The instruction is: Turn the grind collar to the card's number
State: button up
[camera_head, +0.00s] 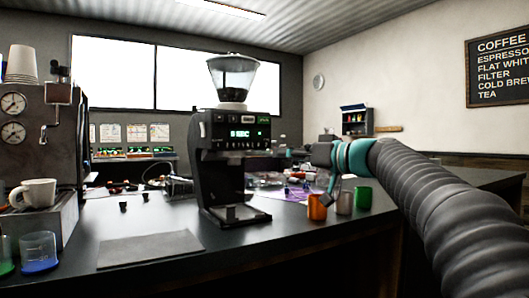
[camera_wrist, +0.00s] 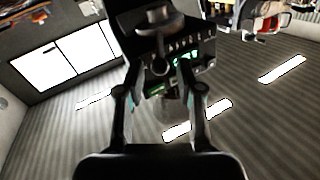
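The black grinder (camera_head: 225,165) stands upright on the counter in the middle of the head view, with a lit green display and a row of small marks on its front. Its clear hopper (camera_head: 233,75) is on top, with a pale ring (camera_head: 232,106) at its base; I cannot read any number on it. My gripper (camera_head: 322,155) is right of the grinder, partly hidden by my arm. In the wrist view, the grinder (camera_wrist: 185,45) appears upside down beyond my gripper (camera_wrist: 159,90), whose two fingers are apart with nothing visibly held. I cannot identify the number card.
An orange cup (camera_head: 317,208), a grey cup (camera_head: 345,204) and a green cup (camera_head: 363,198) stand right of the grinder. A coffee machine (camera_head: 50,130) with a white mug (camera_head: 38,193) is at left. A dark mat (camera_head: 150,248) lies on the front counter, with bare space around it.

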aim_at(265, 154)
jog(key=p+x, duration=0.1)
jog(key=x, duration=0.6)
jog(key=shift+c, duration=0.2)
grip_shut()
